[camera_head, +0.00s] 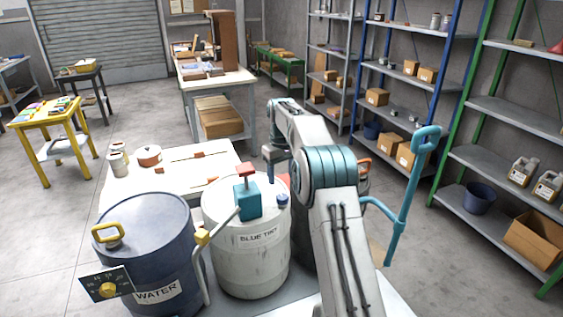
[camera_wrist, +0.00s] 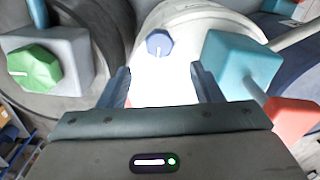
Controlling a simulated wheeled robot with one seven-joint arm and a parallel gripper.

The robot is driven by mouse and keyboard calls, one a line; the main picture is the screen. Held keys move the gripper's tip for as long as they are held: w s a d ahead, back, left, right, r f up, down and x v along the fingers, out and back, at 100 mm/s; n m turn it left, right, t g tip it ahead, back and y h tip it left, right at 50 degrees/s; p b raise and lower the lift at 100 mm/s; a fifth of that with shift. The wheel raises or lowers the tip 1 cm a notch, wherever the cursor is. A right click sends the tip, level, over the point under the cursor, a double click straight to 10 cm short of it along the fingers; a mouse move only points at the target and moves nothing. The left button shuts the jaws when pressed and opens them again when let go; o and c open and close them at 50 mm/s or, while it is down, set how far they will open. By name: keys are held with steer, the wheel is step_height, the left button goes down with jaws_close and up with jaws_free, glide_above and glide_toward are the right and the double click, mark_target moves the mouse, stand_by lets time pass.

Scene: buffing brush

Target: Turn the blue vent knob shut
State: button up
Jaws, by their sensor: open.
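The blue vent knob (camera_head: 283,200) is a small faceted cap on top of the pale drum (camera_head: 250,262) labelled BLUE TINT. In the wrist view the knob (camera_wrist: 159,42) lies beyond my fingertips, roughly centred between them, with a small white mark on it. My gripper (camera_wrist: 160,68) is open and empty, its two fingers apart and not touching the knob. In the head view my gripper is small and partly hidden by my arm, over the far side of the drum top.
A teal valve block (camera_head: 247,201) with a red handle (camera_wrist: 292,118) stands beside the knob. A green knob (camera_wrist: 35,66) sits on a grey block at the wrist view's left.

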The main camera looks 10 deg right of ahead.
steer(key=shift+r, duration=2.75)
